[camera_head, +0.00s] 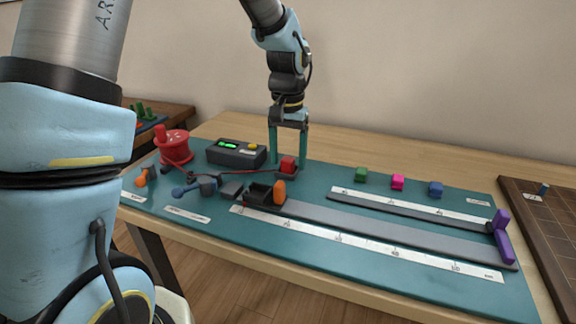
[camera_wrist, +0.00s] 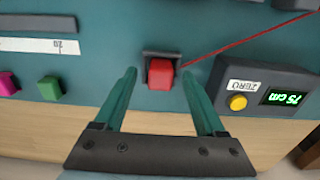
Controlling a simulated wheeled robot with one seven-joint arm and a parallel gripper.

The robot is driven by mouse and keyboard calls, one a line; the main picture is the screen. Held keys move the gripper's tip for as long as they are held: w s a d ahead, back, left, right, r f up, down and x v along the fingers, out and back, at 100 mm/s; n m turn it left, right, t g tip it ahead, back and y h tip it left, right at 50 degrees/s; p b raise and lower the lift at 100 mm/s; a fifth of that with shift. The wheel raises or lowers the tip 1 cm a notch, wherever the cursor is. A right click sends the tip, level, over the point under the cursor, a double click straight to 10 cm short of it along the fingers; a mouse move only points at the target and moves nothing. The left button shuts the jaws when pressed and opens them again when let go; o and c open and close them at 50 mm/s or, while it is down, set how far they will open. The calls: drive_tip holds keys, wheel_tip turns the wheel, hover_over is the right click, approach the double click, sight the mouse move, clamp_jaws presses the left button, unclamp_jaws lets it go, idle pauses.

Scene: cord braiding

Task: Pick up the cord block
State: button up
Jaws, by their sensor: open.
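The cord block is a small red cube (camera_head: 288,164) seated at a dark grey holder (camera_head: 287,174) on the teal mat. A thin red cord runs from it to the left, toward a red spool (camera_head: 174,146). In the wrist view the red block (camera_wrist: 160,72) lies between and just beyond the fingertips. My gripper (camera_head: 288,165) points down with its two teal fingers on either side of the block; it also shows in the wrist view (camera_wrist: 160,78). It is open, with gaps visible between the block and both fingers.
A dark box with a green display (camera_head: 236,152) and yellow button stands left of the gripper. Green (camera_head: 361,175), pink (camera_head: 398,182) and blue (camera_head: 436,189) cubes sit to the right. An orange peg (camera_head: 279,192) stands in front on a dark carriage. A purple piece (camera_head: 501,235) is at the far right.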

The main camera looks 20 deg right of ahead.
drive_tip(key=shift+f, duration=0.2)
clamp_jaws()
idle(0.5)
